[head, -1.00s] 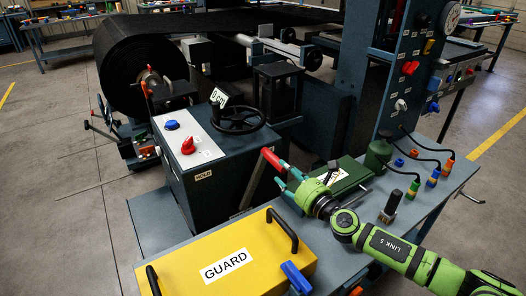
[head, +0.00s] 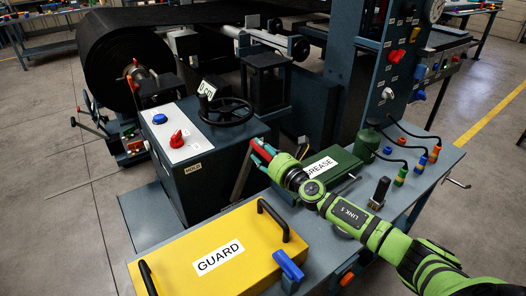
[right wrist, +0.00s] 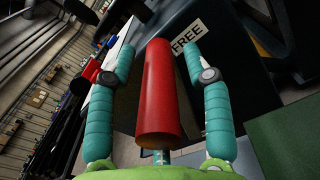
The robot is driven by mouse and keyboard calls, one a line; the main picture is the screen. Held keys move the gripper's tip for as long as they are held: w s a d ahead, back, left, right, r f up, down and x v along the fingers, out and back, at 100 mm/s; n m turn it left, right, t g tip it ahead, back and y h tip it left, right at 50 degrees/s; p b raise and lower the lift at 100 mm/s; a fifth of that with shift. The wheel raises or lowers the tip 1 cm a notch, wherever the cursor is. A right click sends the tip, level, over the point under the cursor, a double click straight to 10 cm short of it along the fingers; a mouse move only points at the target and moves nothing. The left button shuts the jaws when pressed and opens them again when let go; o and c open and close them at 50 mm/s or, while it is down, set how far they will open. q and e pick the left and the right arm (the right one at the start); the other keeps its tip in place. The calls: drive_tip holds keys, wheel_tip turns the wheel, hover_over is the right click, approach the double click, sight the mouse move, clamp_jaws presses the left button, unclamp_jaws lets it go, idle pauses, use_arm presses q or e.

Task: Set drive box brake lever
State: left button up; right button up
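The drive box (head: 212,170) is a dark box with a pale top panel, a red knob and a blue button. Its brake lever (head: 243,178) is a grey bar on the right side, leaning right, with a red grip. A HOLD label (head: 193,168) is on the front; a FREE label (right wrist: 187,37) shows in the right wrist view. My right gripper (head: 263,151) is at the grip. In the right wrist view, the red grip (right wrist: 160,95) stands between its teal fingers, with gaps on both sides. The gripper is open. My left gripper is not in view.
A yellow GUARD cover (head: 215,250) lies in front of the box. A green GREASE case (head: 318,166) is on the bench (head: 400,205) just right of my gripper. A handwheel (head: 228,110) tops the box. Several cabled plugs are farther right.

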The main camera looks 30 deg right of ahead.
drive_tip(key=c, duration=0.7)
clamp_jaws()
drive_tip(key=shift+a, duration=0.1)
drive_tip(key=shift+s+a+r+n+p, duration=0.1)
drive_tip(key=shift+a+r+n+p, duration=0.15)
drive_tip(key=shift+a+p, duration=0.2)
drive_tip(key=shift+s+a+r+n+p, duration=0.1)
drive_tip(key=shift+a+n+p, duration=0.2)
drive_tip(key=shift+p, duration=0.25)
use_arm(q)
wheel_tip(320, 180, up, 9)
drive_tip(key=p, duration=0.7)
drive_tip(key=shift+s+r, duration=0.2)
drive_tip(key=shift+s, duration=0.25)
use_arm(e)
drive_tip(key=s+a+f+n, duration=0.1)
drive_tip(key=a+n, duration=0.6)
drive_tip(key=a, duration=0.8)
drive_tip(key=shift+s+a+n, duration=0.15)
drive_tip(key=shift+s+n, duration=0.2)
drive_tip(key=shift+s, duration=0.2)
